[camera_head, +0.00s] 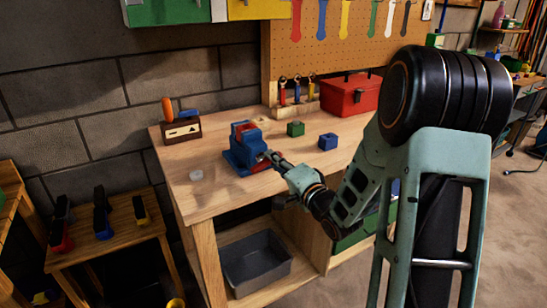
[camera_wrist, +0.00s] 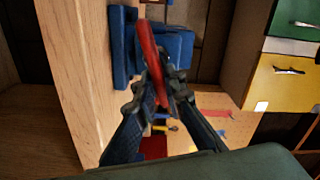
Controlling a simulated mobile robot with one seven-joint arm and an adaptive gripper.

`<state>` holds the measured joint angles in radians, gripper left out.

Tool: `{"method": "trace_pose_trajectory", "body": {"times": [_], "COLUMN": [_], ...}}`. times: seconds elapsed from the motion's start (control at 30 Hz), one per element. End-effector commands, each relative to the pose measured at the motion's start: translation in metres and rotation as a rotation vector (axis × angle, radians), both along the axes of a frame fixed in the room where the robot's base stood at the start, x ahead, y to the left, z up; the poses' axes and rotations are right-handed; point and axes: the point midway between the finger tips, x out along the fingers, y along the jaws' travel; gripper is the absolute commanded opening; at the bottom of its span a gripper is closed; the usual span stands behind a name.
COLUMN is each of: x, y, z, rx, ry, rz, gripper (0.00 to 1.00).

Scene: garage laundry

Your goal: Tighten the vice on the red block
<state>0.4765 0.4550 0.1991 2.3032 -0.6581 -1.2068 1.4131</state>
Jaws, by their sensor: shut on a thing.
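The blue vice (camera_head: 240,158) stands on the wooden workbench, and its blue body (camera_wrist: 175,48) fills the upper middle of the wrist view. The red block (camera_head: 244,127) shows as a small red patch at the top of the vice; how firmly the jaws hold it cannot be told. My gripper (camera_head: 268,156) is at the vice's front right side. In the wrist view my gripper (camera_wrist: 160,82) is shut on a long red bar (camera_wrist: 151,50), which looks like the vice's handle. The fingers hide part of the bar.
A green block (camera_head: 295,129) and a blue block (camera_head: 328,142) lie right of the vice on the workbench (camera_head: 215,202). A red toolbox (camera_head: 350,98) stands at the back. A wooden box (camera_head: 182,131) sits at the back left. The front left of the benchtop is mostly clear.

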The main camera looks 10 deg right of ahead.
Motion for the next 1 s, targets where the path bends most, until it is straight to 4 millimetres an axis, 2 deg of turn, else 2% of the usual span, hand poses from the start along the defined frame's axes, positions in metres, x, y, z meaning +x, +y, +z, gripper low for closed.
{"method": "trace_pose_trajectory", "body": {"times": [0.03, 0.43, 0.47, 0.6, 0.87, 1.0], "x": [-0.0027, -0.0028, -0.0027, -0.0025, -0.0014, -0.0087], "y": [0.0006, 0.0008, 0.0008, 0.0012, 0.0007, -0.0027], "z": [-0.0062, -0.0069, -0.0069, -0.0061, -0.0032, -0.0028], "rx": [0.005, 0.011, 0.011, 0.01, 0.011, 0.01], "ry": [0.017, 0.018, 0.018, 0.016, 0.009, 0.009], "rz": [0.002, 0.002, 0.002, 0.002, 0.001, -0.001], "gripper": [0.0, 0.0, 0.11, 0.26, 0.28, 0.28]}}
